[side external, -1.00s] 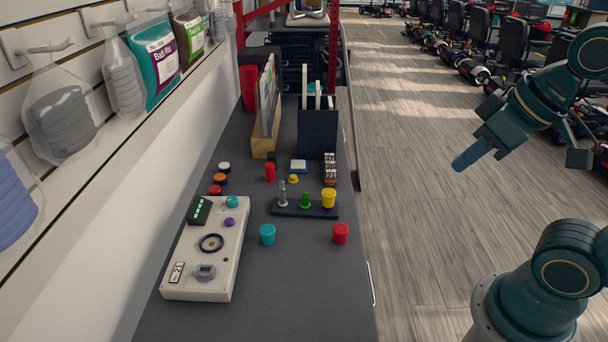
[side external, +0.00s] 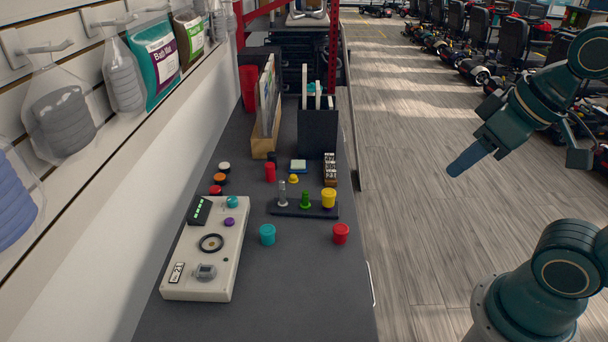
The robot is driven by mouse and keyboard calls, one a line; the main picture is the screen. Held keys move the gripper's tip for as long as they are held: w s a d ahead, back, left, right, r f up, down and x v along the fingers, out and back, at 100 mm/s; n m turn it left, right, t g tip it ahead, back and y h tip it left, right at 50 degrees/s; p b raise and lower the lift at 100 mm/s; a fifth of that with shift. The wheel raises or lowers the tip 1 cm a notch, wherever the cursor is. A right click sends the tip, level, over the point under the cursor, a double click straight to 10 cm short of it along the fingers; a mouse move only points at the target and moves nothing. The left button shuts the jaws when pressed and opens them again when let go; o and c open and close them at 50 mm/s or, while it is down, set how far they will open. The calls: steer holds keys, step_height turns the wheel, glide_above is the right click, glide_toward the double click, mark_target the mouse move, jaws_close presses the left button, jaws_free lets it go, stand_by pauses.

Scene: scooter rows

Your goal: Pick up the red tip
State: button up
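Several red pieces are on the dark bench, and I cannot tell for sure which is the red tip. A red cap-like piece (side external: 341,233) stands at the bench's right side, in front of a black peg strip (side external: 291,210). A taller red piece (side external: 270,172) stands farther back, and a low red button-like piece (side external: 215,190) lies to the left. My gripper (side external: 454,171) hangs over the floor, right of the bench and well apart from all of them. Its fingers overlap from this side, so their opening is hidden. Nothing shows held at the fingertips.
The strip carries grey, green (side external: 305,201) and yellow (side external: 328,197) pieces. A teal cap (side external: 267,234) stands left of the near red one. A pale control box (side external: 211,250) fills the bench's left. Holders (side external: 317,133) stand behind. The bench's near right is clear.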

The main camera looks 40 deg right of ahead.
steer(key=o, duration=0.6)
steer(key=w+d+f+n+g, duration=0.1)
steer(key=w+f+n+g, duration=0.15)
steer(key=w+n, duration=0.45)
steer(key=w+d+f+n+g, duration=0.1)
steer(key=w+f+n, duration=0.25)
steer(key=w, duration=0.65)
steer(key=w+d+f+n+g, duration=0.1)
steer(key=w+f+n, duration=0.2)
steer(key=f, duration=0.6)
steer(key=w+d+f+n+g, duration=0.1)
steer(key=w+f+n, duration=0.3)
steer(key=f, duration=0.5)
steer(key=shift+w+d+f, duration=0.3)
steer(key=shift+w+d, duration=0.5)
steer(key=shift+w, duration=0.45)
steer(key=shift+f, duration=0.1)
